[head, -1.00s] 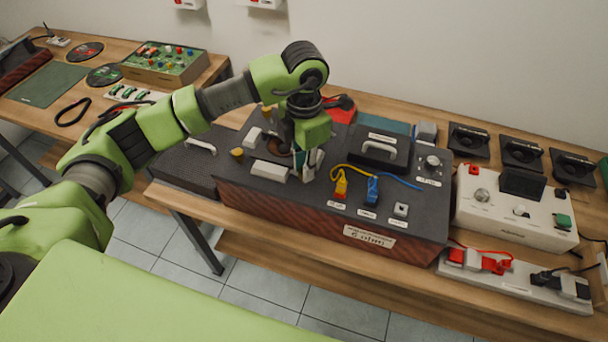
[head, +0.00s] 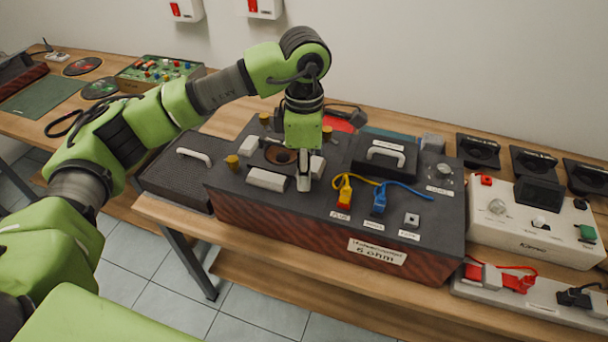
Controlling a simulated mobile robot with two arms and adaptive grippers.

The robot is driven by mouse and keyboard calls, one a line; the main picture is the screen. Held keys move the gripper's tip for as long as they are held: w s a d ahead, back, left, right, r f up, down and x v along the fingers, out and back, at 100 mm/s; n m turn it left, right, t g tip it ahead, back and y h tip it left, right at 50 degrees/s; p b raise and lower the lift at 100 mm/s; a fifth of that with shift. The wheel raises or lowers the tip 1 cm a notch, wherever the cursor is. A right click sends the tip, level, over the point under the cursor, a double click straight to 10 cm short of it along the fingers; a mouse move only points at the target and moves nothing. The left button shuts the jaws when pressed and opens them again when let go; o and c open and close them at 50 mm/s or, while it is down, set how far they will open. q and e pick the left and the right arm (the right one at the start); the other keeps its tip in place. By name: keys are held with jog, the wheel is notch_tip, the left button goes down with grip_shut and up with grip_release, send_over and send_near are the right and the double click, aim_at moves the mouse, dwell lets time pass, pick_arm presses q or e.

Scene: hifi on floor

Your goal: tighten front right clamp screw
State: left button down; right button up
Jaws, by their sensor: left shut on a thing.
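The dark box (head: 340,232) with a red-brown front and a "6 ohm" label stands on the wooden bench. On its top is a round recess with a copper-coloured centre (head: 280,156), with pale blocks around it. Brass-coloured clamp screws show at front left (head: 232,162), back left (head: 264,118) and back right (head: 327,132). My left gripper (head: 304,183) points straight down at the front right corner of this group. It is shut on what seems to be the front right clamp screw, which its fingers hide. My right gripper is not in view.
Right of the gripper are yellow (head: 343,190) and blue (head: 380,198) plugs with cables, and a black handled lid (head: 384,158). A white control unit (head: 530,228) and a power strip (head: 530,297) stand further right. A dark handled case (head: 180,180) is at left.

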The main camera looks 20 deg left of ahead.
pick_arm(q)
jog(key=shift+r, duration=0.15)
jog(key=c, duration=1.9)
grip_release()
notch_tip(320, 180, up, 12)
